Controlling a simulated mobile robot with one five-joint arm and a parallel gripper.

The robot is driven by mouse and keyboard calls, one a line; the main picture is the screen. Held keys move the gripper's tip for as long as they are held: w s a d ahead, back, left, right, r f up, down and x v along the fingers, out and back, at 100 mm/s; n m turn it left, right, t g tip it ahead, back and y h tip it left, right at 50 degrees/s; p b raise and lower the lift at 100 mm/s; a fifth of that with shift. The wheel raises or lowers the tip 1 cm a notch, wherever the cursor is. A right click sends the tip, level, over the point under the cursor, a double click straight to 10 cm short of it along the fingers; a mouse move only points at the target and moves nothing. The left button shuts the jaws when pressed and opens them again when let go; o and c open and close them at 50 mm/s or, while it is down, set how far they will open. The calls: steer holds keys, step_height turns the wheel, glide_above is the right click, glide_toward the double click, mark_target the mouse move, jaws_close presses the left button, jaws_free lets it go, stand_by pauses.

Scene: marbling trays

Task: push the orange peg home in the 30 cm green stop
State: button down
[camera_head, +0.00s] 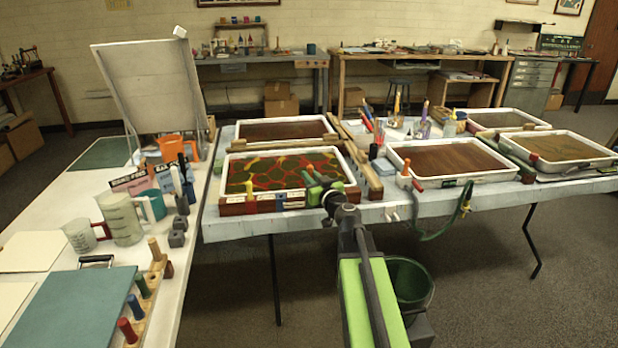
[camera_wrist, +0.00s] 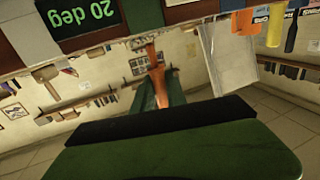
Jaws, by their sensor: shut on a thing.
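My gripper (camera_head: 318,182) is at the front right corner of the tray with the red and green marbled pattern (camera_head: 282,171). In the wrist view, its dark green fingers (camera_wrist: 160,92) are shut on a slim orange peg (camera_wrist: 158,80). Coloured stops sit along the tray's front rim, among them a red one (camera_head: 251,206) and a blue one (camera_head: 282,201). A green stop (camera_head: 312,198) is right beside my gripper, which partly covers it. I cannot read its length or tell whether the peg is in it.
More trays stand on the table, one with brown liquid (camera_head: 450,160) to the right. A wooden rail (camera_head: 365,175) lies beside the marbled tray. Jugs (camera_head: 120,218) and pegs crowd the white table at left. A dark green bucket (camera_head: 408,283) stands below.

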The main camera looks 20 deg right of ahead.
steer(key=shift+f+b, duration=2.15)
steer(key=shift+r, duration=0.1)
steer(key=c, duration=1.3)
jaws_free()
steer(key=shift+s, duration=0.1)
